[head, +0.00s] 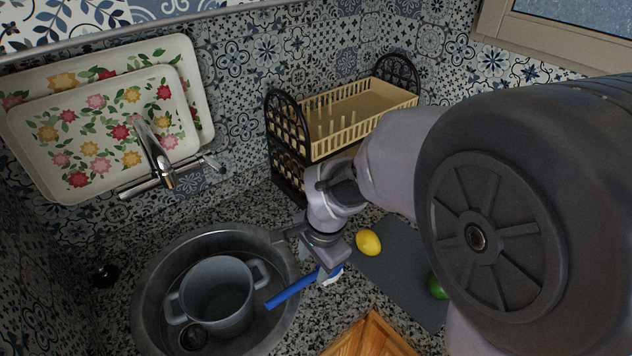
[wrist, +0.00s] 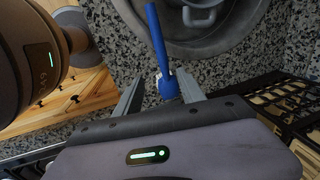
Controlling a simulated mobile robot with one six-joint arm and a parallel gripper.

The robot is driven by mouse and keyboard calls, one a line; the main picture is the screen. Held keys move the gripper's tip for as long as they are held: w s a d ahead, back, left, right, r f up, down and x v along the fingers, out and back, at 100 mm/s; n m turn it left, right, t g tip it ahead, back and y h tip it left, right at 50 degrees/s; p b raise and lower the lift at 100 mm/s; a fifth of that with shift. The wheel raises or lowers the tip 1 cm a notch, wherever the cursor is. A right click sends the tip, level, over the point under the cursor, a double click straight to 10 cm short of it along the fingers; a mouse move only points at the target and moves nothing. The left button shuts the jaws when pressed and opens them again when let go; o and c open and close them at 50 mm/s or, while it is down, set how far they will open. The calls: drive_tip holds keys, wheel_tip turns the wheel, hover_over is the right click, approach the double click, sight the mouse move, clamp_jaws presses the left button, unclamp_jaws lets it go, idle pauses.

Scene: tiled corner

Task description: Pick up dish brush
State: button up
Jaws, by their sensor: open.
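The dish brush (head: 290,289) has a blue handle and a white head. It lies by the right rim of the round sink, with its handle reaching over the sink and its head on the speckled counter. In the wrist view the blue brush (wrist: 158,45) points away from me, with its head end between my fingers. My gripper (head: 327,268) is above the head end of the brush and hides part of it. In the wrist view my gripper (wrist: 160,95) has its two fingers apart, one on each side of the brush. Contact cannot be told.
The round metal sink (head: 146,290) holds a grey two-handled pot (head: 222,283). A lemon (head: 368,242) and a green item (head: 436,287) are on a dark mat (head: 390,268). A faucet (head: 155,160) rises behind the sink.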

sight(309, 277)
drive_tip(key=f, duration=0.2)
drive_tip(key=f+b, duration=0.1)
drive_tip(key=f, duration=0.1)
drive_tip(key=w+f, duration=0.1)
drive_tip(key=f, duration=0.1)
drive_tip(key=shift+a+b, duration=0.35)
drive_tip(key=shift+a, duration=0.05)
drive_tip(key=f+b, duration=0.1)
drive_tip(key=w+f, duration=0.1)
drive_tip(key=f, duration=0.1)
drive_tip(key=f+b, duration=0.1)
drive_tip(key=f, duration=0.1)
drive_tip(key=shift+w+a+f+b, duration=0.2)
drive_tip(key=shift+w+f+b, duration=0.1)
drive_tip(key=shift+w, duration=0.1)
drive_tip(key=shift+r, duration=0.25)
drive_tip(key=shift+c, duration=0.2)
clamp_jaws()
